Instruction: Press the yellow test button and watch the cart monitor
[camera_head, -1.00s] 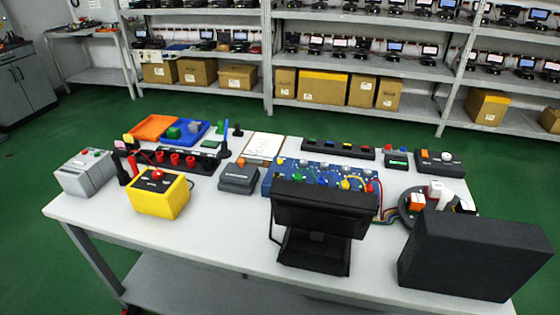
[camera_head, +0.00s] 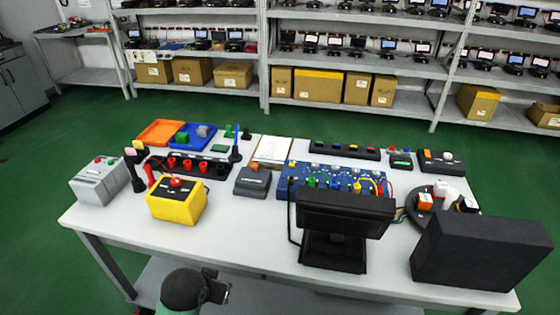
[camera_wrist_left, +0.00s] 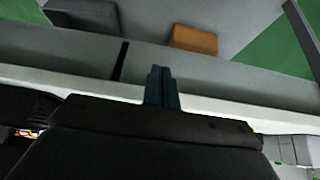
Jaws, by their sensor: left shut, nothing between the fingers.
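A yellow box (camera_head: 177,206) with a red round button (camera_head: 176,183) on top stands near the front left of the table. A small yellow piece (camera_head: 357,187) shows on the blue board (camera_head: 335,178) at the middle; I cannot tell which is the test button. A black monitor (camera_head: 345,212) stands at the front middle with its back to me, so its screen is hidden. My left gripper (camera_head: 216,289) is low in front of the table's front edge, apart from the box. In the left wrist view its fingers (camera_wrist_left: 162,86) are together and empty. My right gripper is not in view.
The white table (camera_head: 240,238) has bare room between the yellow box and monitor. A large black box (camera_head: 480,253) stands at the front right. A grey box (camera_head: 99,180) is left of the yellow box. Orange (camera_head: 160,132) and blue trays (camera_head: 199,131) lie behind.

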